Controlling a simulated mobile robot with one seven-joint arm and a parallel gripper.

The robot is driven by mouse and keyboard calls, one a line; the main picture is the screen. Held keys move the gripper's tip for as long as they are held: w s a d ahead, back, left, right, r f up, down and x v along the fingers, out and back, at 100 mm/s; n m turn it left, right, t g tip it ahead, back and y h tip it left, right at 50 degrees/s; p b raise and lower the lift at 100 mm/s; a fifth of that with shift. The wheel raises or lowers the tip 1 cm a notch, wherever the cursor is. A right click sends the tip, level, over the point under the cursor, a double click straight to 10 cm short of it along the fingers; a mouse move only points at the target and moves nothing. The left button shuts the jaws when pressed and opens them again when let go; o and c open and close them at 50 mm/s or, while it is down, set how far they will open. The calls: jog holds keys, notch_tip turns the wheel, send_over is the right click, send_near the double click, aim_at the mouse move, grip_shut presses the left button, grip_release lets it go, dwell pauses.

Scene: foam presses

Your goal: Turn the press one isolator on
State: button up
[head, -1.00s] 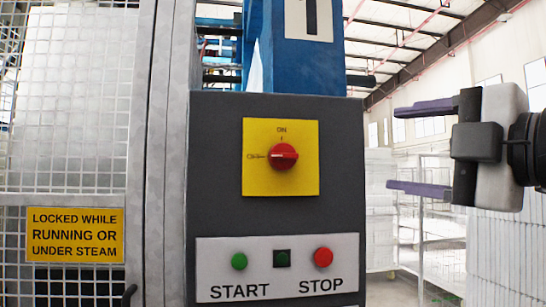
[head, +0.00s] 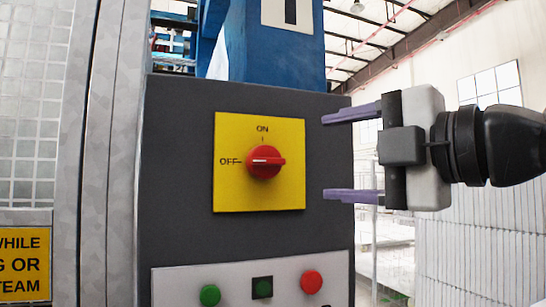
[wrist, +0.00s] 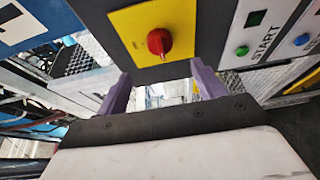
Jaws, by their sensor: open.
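The isolator is a red rotary knob (head: 264,162) on a yellow plate (head: 285,195) marked ON at the top and OFF at the left. The knob's bar lies level, in line with the OFF mark. My gripper (head: 338,155) is open and empty, to the right of the plate and apart from it, with its purple fingers pointing left. In the wrist view the red knob (wrist: 159,42) and yellow plate (wrist: 130,22) lie beyond the fingertips, and my gripper (wrist: 158,75) shows both purple fingers spread apart.
The dark grey control box (head: 180,190) carries a lower panel with a green button (head: 210,295), a small dark square with a green centre (head: 262,288) and a red button (head: 311,282). A mesh guard (head: 30,120) with a yellow sign (head: 25,265) stands at left. Stacked white blocks (head: 480,240) stand at right.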

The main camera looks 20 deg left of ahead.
aim_at(275, 162)
jog(key=p+x, duration=0.3)
jog(key=x, duration=0.8)
jog(key=shift+w+a+p, duration=0.2)
jog(key=shift+a+p, duration=0.1)
jog(key=shift+c, duration=0.3)
jog(key=c, duration=0.9)
jog(key=shift+c, duration=0.2)
